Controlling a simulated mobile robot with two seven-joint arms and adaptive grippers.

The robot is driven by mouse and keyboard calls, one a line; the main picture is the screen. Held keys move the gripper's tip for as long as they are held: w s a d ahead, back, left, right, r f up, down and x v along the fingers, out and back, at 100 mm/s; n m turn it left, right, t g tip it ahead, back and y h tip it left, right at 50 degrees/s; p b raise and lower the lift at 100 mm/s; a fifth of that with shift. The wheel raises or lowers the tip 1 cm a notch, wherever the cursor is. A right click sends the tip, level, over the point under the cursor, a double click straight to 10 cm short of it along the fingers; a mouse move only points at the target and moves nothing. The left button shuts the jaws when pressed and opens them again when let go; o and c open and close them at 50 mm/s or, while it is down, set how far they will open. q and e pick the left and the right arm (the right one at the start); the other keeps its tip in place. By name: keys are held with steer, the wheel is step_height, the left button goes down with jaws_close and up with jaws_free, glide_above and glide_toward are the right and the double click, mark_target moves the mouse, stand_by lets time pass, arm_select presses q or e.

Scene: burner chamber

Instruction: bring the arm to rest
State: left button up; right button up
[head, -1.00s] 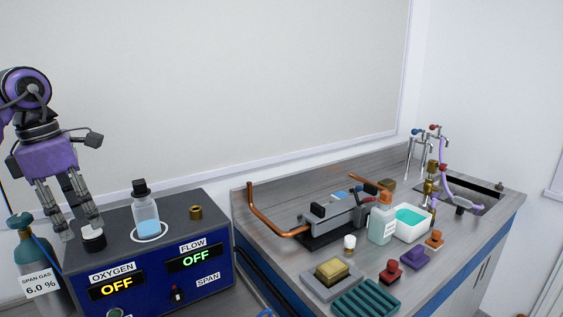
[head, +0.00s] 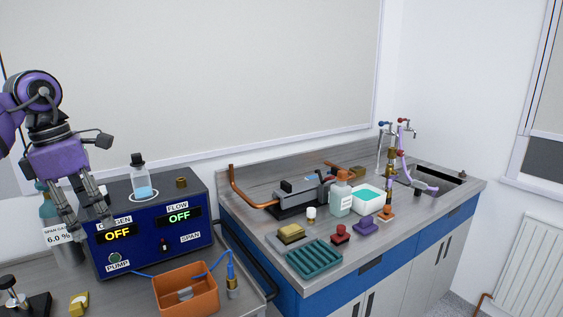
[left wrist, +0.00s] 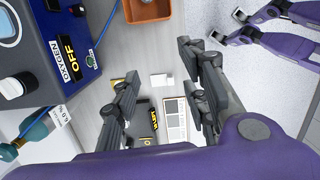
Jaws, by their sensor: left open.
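My left gripper (head: 82,215) hangs from the purple arm at the left of the head view. It is in front of the left part of the blue analyser box (head: 160,247), fingers pointing down, apart and empty. In the left wrist view its open fingers (left wrist: 160,95) hang over the bench top, with a white panel and small items below. The analyser box reads OFF on both displays, and a bottle of blue liquid (head: 141,182) stands on it.
An orange bin (head: 186,290) and a brass probe (head: 232,280) sit on the bench before the box. A span gas cylinder (head: 60,248) stands behind my left gripper. The right bench (head: 265,225) holds a green rack (head: 314,258), a bottle, a white tub and taps.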

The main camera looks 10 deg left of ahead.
arm_select(q)
steer(key=s+d+f+n+t+h+p, duration=0.15)
steer(key=d+f+n+h, duration=0.45)
steer(key=d+f, duration=0.7)
steer(key=s+d+f+n+t+h, duration=0.1)
steer(key=d+f+n+t+h, duration=0.25)
steer(key=d+f+h, duration=0.95)
steer(key=s+a+f+n+t+y, duration=0.1)
steer(key=s+f+n+t+y, duration=0.2)
steer(key=f+n+t+y, duration=0.55)
steer(key=s+a+f+n+t+y, duration=0.1)
steer(key=s+n+y, duration=0.35)
steer(key=n, duration=0.95)
steer(key=s+f+n+g+y, duration=0.3)
steer(key=s+f+n, duration=0.3)
steer(key=s, duration=0.3)
steer(key=s+f+n+g+y+p, duration=0.1)
steer(key=s+f+n+g+y, duration=0.2)
steer(key=s+f+n, duration=0.3)
steer(key=s+f+g, duration=0.1)
steer(key=s+f, duration=0.2)
steer(key=s, duration=0.1)
steer(key=shift+s+n+y, duration=0.3)
steer(key=shift+y, duration=0.1)
arm_select(e)
steer(key=shift+s+a+r, duration=0.6)
steer(key=shift+a, duration=0.1)
